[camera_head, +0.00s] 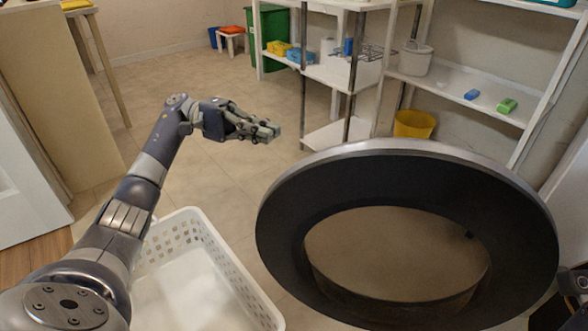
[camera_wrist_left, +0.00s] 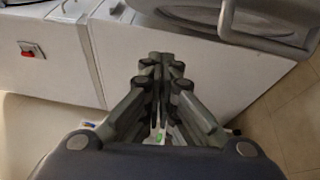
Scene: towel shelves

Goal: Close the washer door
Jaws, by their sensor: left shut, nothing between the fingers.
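The washer door (camera_head: 405,165) is a large round black ring with a grey rim and a see-through middle. It stands open at the right of the head view, close to the camera. My left gripper (camera_head: 272,131) is to the left of the door and beyond its rim, apart from it in the picture. In the left wrist view my left gripper (camera_wrist_left: 162,62) has its fingers together with nothing between them. A white machine front (camera_wrist_left: 180,62) lies beyond the fingers there, with a grey rounded part (camera_wrist_left: 275,18) at the upper right.
A white laundry basket (camera_head: 225,262) stands on the floor below my left arm. White shelves (camera_head: 465,95) with small items stand at the back right. A yellow bucket (camera_head: 414,125) and a green bin (camera_head: 272,40) are farther back. The tiled floor in the middle is clear.

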